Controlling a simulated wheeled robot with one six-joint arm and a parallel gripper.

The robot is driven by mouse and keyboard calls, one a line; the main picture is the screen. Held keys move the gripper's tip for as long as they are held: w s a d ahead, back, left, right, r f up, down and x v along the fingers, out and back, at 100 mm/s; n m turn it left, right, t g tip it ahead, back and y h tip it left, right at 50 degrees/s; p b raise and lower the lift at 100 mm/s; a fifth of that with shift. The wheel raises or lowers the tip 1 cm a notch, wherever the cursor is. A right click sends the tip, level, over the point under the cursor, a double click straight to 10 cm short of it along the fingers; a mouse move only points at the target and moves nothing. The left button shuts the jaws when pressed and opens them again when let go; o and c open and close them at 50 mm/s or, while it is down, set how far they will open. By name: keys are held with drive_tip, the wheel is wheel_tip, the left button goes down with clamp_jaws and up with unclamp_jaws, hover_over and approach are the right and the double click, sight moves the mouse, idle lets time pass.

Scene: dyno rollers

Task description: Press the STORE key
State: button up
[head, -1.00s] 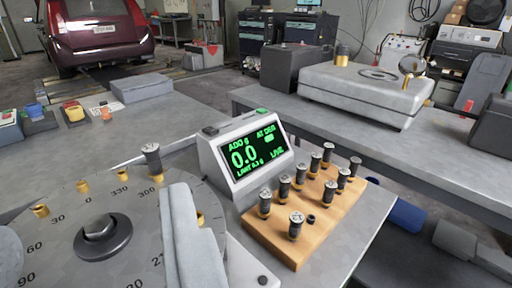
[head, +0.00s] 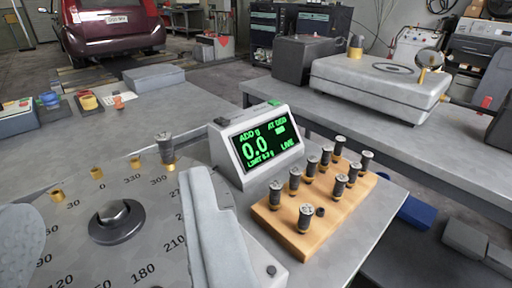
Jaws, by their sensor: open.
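The white display unit (head: 232,157) stands on the grey bench, its green screen (head: 267,145) reading "ADD g", "0.0", "AT DEG", "LIMIT 0.3 g" and "LIVE". On its top edge are a green key (head: 275,102) at the right and a dark key (head: 222,121) at the left. I cannot read a STORE label on either. My gripper (head: 108,195) shows as two pale grey fingers at the lower left, open and empty. Its right finger is left of and in front of the display unit in the picture. Neither finger appears to touch a key.
A round degree-marked plate with a central hub (head: 117,221) lies beneath my gripper, with a dark-topped weight (head: 166,149) at its rim. A wooden block (head: 311,221) holding several weights stands right of the display. A second bench (head: 290,92) is behind.

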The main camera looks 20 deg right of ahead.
clamp_jaws()
idle(1.7)
